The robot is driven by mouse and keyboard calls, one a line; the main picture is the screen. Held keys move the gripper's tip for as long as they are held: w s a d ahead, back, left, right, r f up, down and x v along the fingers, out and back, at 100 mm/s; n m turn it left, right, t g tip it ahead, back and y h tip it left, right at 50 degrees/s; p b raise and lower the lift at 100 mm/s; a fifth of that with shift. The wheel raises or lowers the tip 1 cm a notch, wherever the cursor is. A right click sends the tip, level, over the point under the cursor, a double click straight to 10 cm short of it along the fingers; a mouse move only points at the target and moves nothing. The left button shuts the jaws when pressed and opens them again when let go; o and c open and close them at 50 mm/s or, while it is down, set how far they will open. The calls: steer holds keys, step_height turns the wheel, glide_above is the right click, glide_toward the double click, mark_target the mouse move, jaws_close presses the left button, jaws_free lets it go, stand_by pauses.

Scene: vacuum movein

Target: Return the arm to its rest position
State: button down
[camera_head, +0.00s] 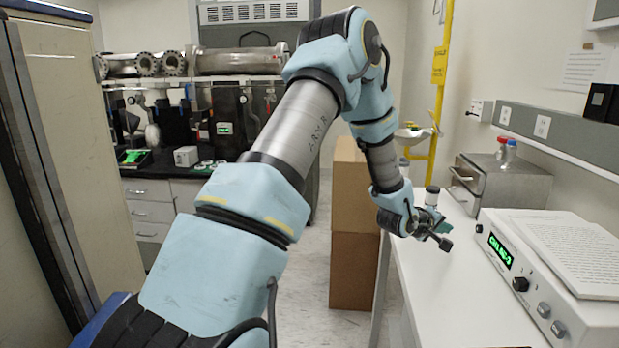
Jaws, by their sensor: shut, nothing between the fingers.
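My arm rises from the bottom left, bends at an elbow near the top middle, and comes down on the right.
On the bench stand a controller with a green display (555,265), topped by papers, and a metal box (500,185). Stacked cardboard boxes (354,260) stand left of the bench. A tall cabinet (75,150) is at left. A yellow pipe (441,80) runs up the back wall.

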steer(key=shift+a, duration=0.4)
steer(key=s+a+r+m+y, duration=0.15)
steer(key=a+y, duration=0.25)
steer(key=a, duration=0.9)
steer(key=a+r+m+y, duration=0.15)
steer(key=a+y, duration=0.25)
steer(key=a, duration=0.8)
steer(key=s+a+r+g+y, duration=0.1)
steer(key=s+a+g, duration=0.1)
steer(key=s+a, duration=0.6)
steer(key=s+a+r+m+g+y, duration=0.1)
steer(key=s+a+g, duration=0.2)
steer(key=s+a, duration=0.5)
steer(key=shift+s+a+r+y, duration=0.3)
steer(key=shift+s+r+y, duration=0.1)
steer(key=shift+s, duration=0.25)
